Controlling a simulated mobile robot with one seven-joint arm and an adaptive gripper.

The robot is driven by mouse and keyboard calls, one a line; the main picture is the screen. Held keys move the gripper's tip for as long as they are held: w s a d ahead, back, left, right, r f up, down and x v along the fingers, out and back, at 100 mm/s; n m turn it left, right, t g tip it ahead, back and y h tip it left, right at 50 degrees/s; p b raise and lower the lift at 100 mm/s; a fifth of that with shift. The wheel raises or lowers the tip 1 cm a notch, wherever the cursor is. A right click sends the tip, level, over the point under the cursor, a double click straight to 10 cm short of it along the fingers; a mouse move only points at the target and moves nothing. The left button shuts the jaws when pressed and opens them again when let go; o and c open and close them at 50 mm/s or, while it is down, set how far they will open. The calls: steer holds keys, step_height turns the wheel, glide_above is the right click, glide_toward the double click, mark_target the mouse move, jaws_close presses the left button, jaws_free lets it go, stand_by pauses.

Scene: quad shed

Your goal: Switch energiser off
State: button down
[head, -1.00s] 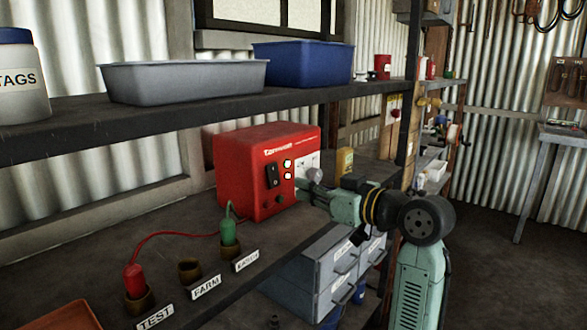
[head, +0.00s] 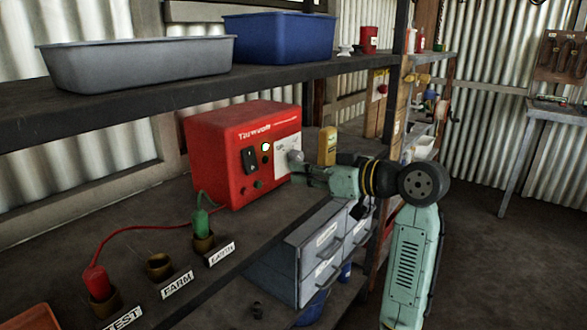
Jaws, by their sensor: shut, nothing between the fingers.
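The energiser (head: 222,160) is a red box on the lower shelf, in the middle of the head view. Its front carries a black rocker switch (head: 250,160), a lit lamp (head: 266,147) to the right of the switch, and a white label panel. My gripper (head: 297,170) is shut and empty at the right part of the energiser's front, to the right of the switch. I cannot tell whether its tips touch the box. A red plug (head: 96,281) sits in the TEST socket and a green plug (head: 201,222) in the right-hand socket.
The FARM socket (head: 160,266) is empty. A red lead runs low over the shelf. The upper shelf (head: 150,97) holds a grey tray (head: 140,65) and a blue tub (head: 278,38). A yellow bottle (head: 327,146) stands beyond my gripper. Grey drawers (head: 318,258) sit below.

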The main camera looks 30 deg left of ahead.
mark_target(252, 170)
steer(key=p+x, duration=0.3)
steer(key=x, duration=0.8)
steer(key=shift+w+a+p, duration=0.15)
steer(key=shift+a+p, duration=0.15)
steer(key=shift+a, duration=0.1)
steer(key=shift+f, duration=0.1)
steer(key=b, duration=0.1)
steer(key=f+y+b, duration=0.1)
steer(key=b, duration=0.1)
steer(key=shift+a+f+b, duration=0.25)
steer(key=shift+a+b, duration=0.05)
steer(key=shift+a, duration=0.1)
steer(key=y+b, duration=0.1)
steer(key=b, duration=0.1)
steer(key=y+b, duration=0.1)
steer(key=b, duration=0.2)
steer(key=shift+a+f+y, duration=0.2)
steer(key=shift+f+y, duration=0.05)
steer(key=shift+y, duration=0.05)
steer(key=shift+r, duration=0.4)
steer(key=shift+f, duration=0.1)
